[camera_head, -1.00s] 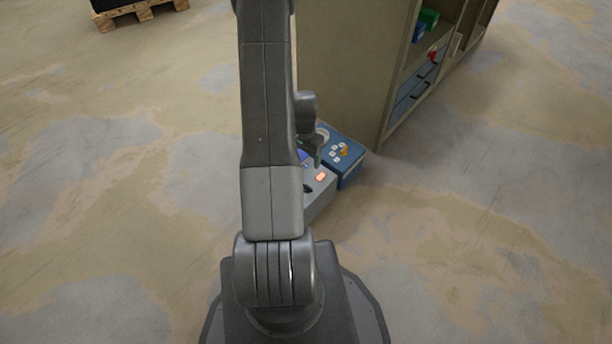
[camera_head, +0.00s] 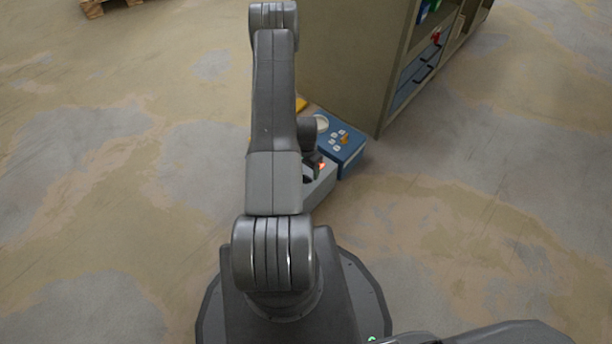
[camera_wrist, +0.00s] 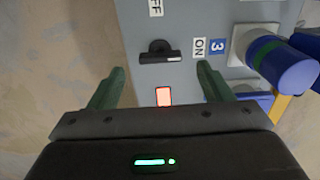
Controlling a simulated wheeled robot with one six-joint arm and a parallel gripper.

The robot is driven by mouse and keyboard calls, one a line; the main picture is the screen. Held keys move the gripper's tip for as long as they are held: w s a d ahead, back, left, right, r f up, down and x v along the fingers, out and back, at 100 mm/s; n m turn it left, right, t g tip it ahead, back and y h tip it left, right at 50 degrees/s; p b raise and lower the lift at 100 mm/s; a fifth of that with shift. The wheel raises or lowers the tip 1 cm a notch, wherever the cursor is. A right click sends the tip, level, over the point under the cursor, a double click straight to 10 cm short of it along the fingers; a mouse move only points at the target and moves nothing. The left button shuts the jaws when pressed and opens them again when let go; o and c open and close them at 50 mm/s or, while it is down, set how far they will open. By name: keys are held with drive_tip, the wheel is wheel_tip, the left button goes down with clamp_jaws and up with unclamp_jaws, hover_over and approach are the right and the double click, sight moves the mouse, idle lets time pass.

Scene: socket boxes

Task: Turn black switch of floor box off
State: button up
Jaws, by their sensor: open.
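The grey floor box (camera_head: 320,187) stands on the floor, mostly hidden behind my arm in the head view. In the wrist view its grey face (camera_wrist: 195,15) shows a black switch (camera_wrist: 160,52) with a light mark at its right end, pointing toward the ON label (camera_wrist: 199,47). The OFF label (camera_wrist: 155,7) is at the top edge, partly cut off. A lit red-orange lamp (camera_wrist: 163,96) is below the switch. My gripper (camera_wrist: 160,80) is open, its green fingers apart on either side of the lamp, just below the switch and holding nothing.
A blue plug (camera_wrist: 282,66) sits in a socket right of the switch, close to my right finger. A blue box (camera_head: 340,145) with orange and white buttons stands beside the grey box. A shelf unit (camera_head: 350,60) rises behind. The floor (camera_head: 480,240) at right is clear.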

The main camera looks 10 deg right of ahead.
drive_tip(key=shift+f+b, duration=0.35)
drive_tip(key=shift+f, duration=1.65)
drive_tip(key=c, duration=1)
